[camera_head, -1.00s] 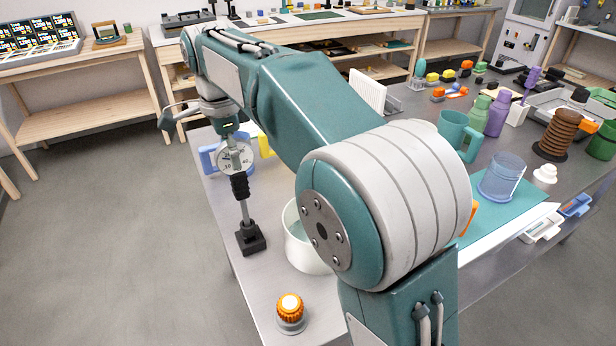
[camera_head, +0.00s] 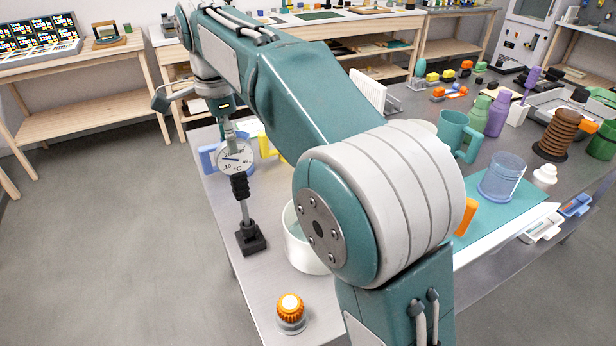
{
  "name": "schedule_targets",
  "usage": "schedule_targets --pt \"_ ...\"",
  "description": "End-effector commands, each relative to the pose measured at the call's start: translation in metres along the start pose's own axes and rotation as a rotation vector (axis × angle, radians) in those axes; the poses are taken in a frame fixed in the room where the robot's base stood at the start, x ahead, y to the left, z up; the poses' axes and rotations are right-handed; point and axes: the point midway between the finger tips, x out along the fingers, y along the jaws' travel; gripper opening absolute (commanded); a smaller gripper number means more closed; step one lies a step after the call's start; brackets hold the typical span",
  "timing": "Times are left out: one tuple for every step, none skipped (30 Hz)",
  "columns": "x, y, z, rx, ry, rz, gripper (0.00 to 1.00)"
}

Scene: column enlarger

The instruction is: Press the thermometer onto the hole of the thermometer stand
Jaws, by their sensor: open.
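The thermometer (camera_head: 236,160) has a round white dial marked °C, facing me, left of centre. It stands upright on top of the black sleeve (camera_head: 240,187) of the thermometer stand. The stand has a thin grey rod and a square black base (camera_head: 250,241) on the table's left edge. The hole is hidden, so I cannot tell how deep the stem sits. My gripper (camera_head: 228,128) is open, pointing down just above the dial. Its fingertips are small and partly hidden, so I cannot tell whether they touch the thermometer's top.
A white pot (camera_head: 303,258) stands right of the stand, partly behind my arm. An orange-topped knob (camera_head: 291,312) is nearer me. A blue item (camera_head: 208,158) and a yellow item (camera_head: 266,146) are behind the dial. Cups and bottles crowd the right side.

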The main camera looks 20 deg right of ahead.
Motion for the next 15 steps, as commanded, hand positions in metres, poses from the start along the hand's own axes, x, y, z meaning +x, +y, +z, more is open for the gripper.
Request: schedule_targets --pt "-0.002 0.0 0.0 0.0 0.0 0.0 0.62" --pt "-0.003 0.0 0.0 0.0 0.0 0.0 0.62" --pt "-0.004 0.0 0.0 0.0 0.0 0.0 0.62" --pt "-0.005 0.0 0.0 0.0 0.0 0.0 0.62" --pt "-0.006 0.0 0.0 0.0 0.0 0.0 0.62" --pt "-0.008 0.0 0.0 0.0 0.0 0.0 0.62" --pt "-0.009 0.0 0.0 0.0 0.0 0.0 0.62" --pt "-0.01 0.0 0.0 0.0 0.0 0.0 0.62" --pt "-0.011 0.0 0.0 0.0 0.0 0.0 0.62" --pt "-0.012 0.0 0.0 0.0 0.0 -0.001 0.62" --pt "-0.013 0.0 0.0 0.0 0.0 -0.001 0.62" --pt "-0.015 0.0 0.0 0.0 0.0 0.0 0.62" --pt "-0.016 0.0 0.0 0.0 0.0 0.0 0.62" --pt "-0.017 0.0 0.0 0.0 0.0 0.0 0.62" --pt "-0.018 0.0 0.0 0.0 0.0 0.0 0.62"
